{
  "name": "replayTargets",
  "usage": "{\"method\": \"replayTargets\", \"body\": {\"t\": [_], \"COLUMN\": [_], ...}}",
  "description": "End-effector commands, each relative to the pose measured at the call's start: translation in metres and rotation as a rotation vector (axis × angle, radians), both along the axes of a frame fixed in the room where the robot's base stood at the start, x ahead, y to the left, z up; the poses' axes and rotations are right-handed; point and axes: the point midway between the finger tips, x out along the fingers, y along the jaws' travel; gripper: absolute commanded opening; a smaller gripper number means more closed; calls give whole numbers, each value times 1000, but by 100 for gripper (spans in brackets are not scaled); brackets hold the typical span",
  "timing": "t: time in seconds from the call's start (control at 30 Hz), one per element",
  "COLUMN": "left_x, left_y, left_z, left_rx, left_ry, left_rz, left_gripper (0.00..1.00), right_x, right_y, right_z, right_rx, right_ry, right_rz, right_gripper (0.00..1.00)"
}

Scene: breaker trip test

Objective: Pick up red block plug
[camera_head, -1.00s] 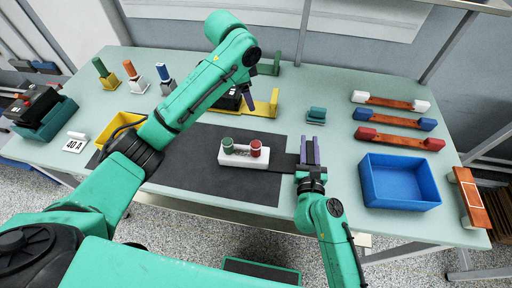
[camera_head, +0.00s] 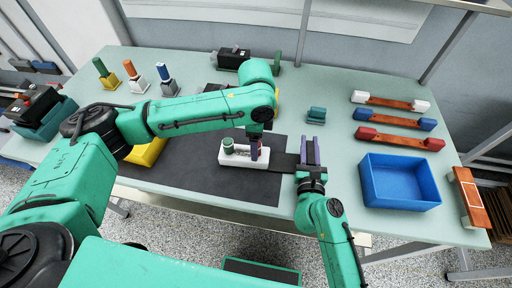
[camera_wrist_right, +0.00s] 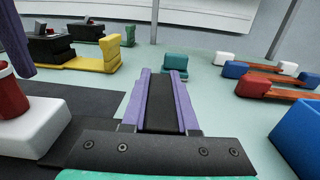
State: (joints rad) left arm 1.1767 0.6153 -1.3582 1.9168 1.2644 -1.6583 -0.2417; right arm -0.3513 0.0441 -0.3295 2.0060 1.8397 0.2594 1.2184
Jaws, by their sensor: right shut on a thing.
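The red block plug (camera_head: 265,153) stands in the white base (camera_head: 236,161), mostly hidden by my left gripper. It also shows in the right wrist view (camera_wrist_right: 12,98) at the left edge. A green plug (camera_head: 228,145) stands left of it in the same base. My left gripper (camera_head: 257,150) points down at the red plug; whether its fingers are closed on it cannot be told. My right gripper (camera_head: 310,157), with purple fingers, is shut on the dark handle (camera_head: 285,160) that reaches right from the white base.
A blue bin (camera_head: 399,180) stands right of my right gripper. Several red bars with coloured ends (camera_head: 393,119) lie behind it. A teal block (camera_head: 316,115) sits beyond my right gripper. The dark mat (camera_head: 214,185) in front of the base is clear.

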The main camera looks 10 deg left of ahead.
Motion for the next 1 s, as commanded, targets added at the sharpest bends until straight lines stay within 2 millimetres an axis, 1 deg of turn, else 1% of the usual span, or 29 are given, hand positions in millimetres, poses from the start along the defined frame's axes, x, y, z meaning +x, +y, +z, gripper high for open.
{"method": "replayTargets", "body": {"t": [0.07, 0.23, 0.27, 0.3, 0.37, 0.4, 0.43, 0.47, 0.67, 0.77, 0.87, 1.0], "left_x": [0, 0, 0, 0, 0, 0, 0, 0, 0, 1, 1, 1], "left_y": [0, 0, 0, 0, 0, 0, 0, 0, 0, -1, -1, -1], "left_z": [-7, -8, -8, -7, -7, -7, -7, -7, -7, -3, 12, 49], "left_rx": [-1, -1, -1, -1, -1, -2, -2, -2, -2, -3, -4, -4], "left_ry": [-1, -1, -1, -1, -1, -1, -1, -1, -2, -3, -4, -6], "left_rz": [-1, -1, -1, -1, -1, -1, -1, -1, -1, -1, -1, -3], "left_gripper": [71, 71, 67, 52, 29, 13, 2, 0, 0, 0, 0, 0], "right_x": [0, 0, 0, 0, 0, 0, 0, 0, 0, 0, 0, 0], "right_y": [0, 0, 0, 0, 0, 0, 0, 0, 0, 0, 0, 0], "right_z": [0, 0, -1, -1, -1, -1, -1, -1, 0, 0, 0, 0], "right_rx": [0, 0, 0, 0, 0, 0, 0, 0, 0, 0, 0, 0], "right_ry": [1, 1, 1, 1, 1, 1, 1, 1, 1, 1, 1, 1], "right_rz": [1, 1, 1, 1, 1, 1, 1, 1, 1, 1, 1, 1], "right_gripper": [0, 0, 0, 0, 0, 0, 0, 0, 0, 0, 0, 0]}}
